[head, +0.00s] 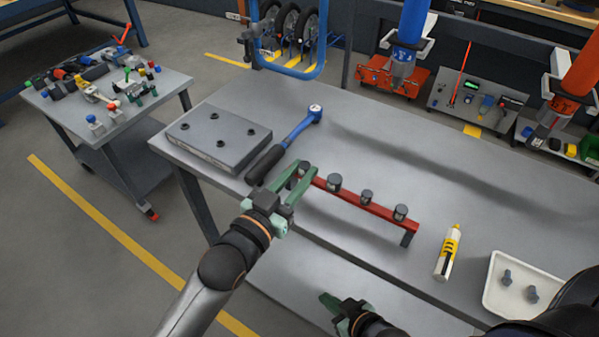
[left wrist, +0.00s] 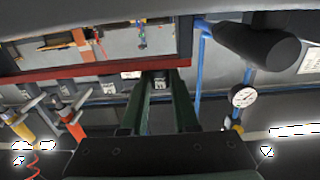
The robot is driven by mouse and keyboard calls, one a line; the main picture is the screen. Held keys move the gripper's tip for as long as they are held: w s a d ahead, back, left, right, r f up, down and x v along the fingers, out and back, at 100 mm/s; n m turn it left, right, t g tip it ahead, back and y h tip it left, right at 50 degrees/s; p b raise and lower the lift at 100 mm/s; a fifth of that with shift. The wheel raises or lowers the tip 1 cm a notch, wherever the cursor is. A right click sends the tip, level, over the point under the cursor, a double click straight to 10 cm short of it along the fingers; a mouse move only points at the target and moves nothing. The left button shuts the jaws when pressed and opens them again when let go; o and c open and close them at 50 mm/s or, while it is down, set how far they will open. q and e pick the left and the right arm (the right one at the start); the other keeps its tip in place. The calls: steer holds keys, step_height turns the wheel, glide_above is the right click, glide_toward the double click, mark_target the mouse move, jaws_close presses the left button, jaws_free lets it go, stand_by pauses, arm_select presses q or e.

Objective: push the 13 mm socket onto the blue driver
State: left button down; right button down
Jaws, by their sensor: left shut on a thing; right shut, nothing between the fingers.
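The blue driver (head: 298,130) lies on the table with its black grip toward me and its round head at the far end. Its black grip (left wrist: 258,42) also shows in the left wrist view. My left gripper (head: 303,170) is shut on a dark socket (left wrist: 160,82) at the left end of the red rail (head: 350,202). The socket carries a pale label that I cannot read; I cannot tell whether it is still seated on the rail. Three more sockets stand on the rail: one (head: 334,182), another (head: 366,196), and one at the right end (head: 400,212). My right gripper (head: 328,300) is shut and empty near the bottom edge.
A grey block with several holes (head: 215,138) lies left of the driver. A yellow-and-white bottle (head: 447,252) and a white tray (head: 500,305) with two bolts are at the right. The table beyond the rail is clear. A cluttered cart (head: 115,115) stands at the left.

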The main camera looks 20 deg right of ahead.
arm_select(q)
steer(key=shift+r, duration=0.15)
steer(key=shift+r+p, duration=1.4)
steer(key=shift+p, duration=0.45)
steer(key=shift+f, duration=0.1)
